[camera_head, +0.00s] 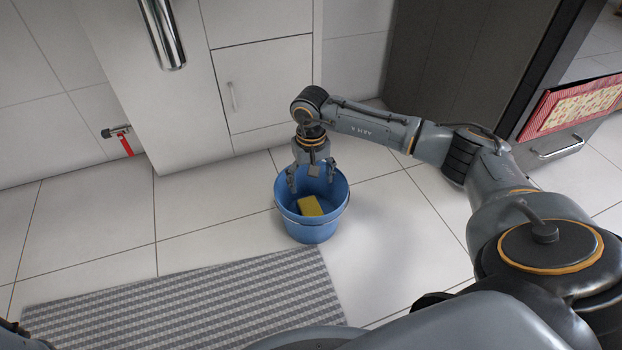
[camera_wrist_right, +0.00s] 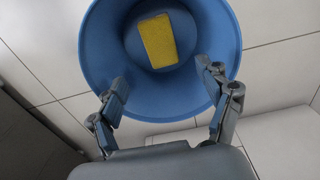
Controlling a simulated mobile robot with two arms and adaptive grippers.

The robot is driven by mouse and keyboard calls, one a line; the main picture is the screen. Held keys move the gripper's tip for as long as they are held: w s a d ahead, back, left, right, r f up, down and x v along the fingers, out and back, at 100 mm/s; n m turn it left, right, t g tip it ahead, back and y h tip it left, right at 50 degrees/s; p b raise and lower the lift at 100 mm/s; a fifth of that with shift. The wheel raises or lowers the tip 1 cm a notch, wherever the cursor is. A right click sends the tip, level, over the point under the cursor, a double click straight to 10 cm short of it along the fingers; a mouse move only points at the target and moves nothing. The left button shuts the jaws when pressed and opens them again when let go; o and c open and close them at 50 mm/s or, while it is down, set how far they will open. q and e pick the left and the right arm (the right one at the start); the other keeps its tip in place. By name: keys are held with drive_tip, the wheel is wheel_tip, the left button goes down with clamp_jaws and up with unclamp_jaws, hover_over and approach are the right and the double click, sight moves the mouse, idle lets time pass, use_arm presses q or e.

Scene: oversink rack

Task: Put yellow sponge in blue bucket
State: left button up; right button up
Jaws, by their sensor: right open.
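The yellow sponge (camera_head: 310,206) lies inside the blue bucket (camera_head: 313,231), which stands upright on the tiled floor. In the right wrist view the sponge (camera_wrist_right: 158,41) rests on the bottom of the bucket (camera_wrist_right: 103,40), apart from the fingers. My right gripper (camera_head: 311,184) is open and empty, with its fingers spread over the bucket's opening at the back side. The right wrist view shows the open gripper (camera_wrist_right: 168,93) with one finger at each side and nothing between them. My left gripper is not in view.
A grey checked mat (camera_head: 190,305) lies on the floor in front of the bucket. White cabinets (camera_head: 262,85) stand behind it. A dark oven unit with a red patterned towel (camera_head: 572,107) is at the right. Floor left of the bucket is clear.

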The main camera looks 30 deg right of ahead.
drive_tip(key=shift+r, duration=0.1)
wheel_tip(320, 180, up, 7)
drive_tip(key=p, duration=0.5)
drive_tip(key=shift+p, duration=0.3)
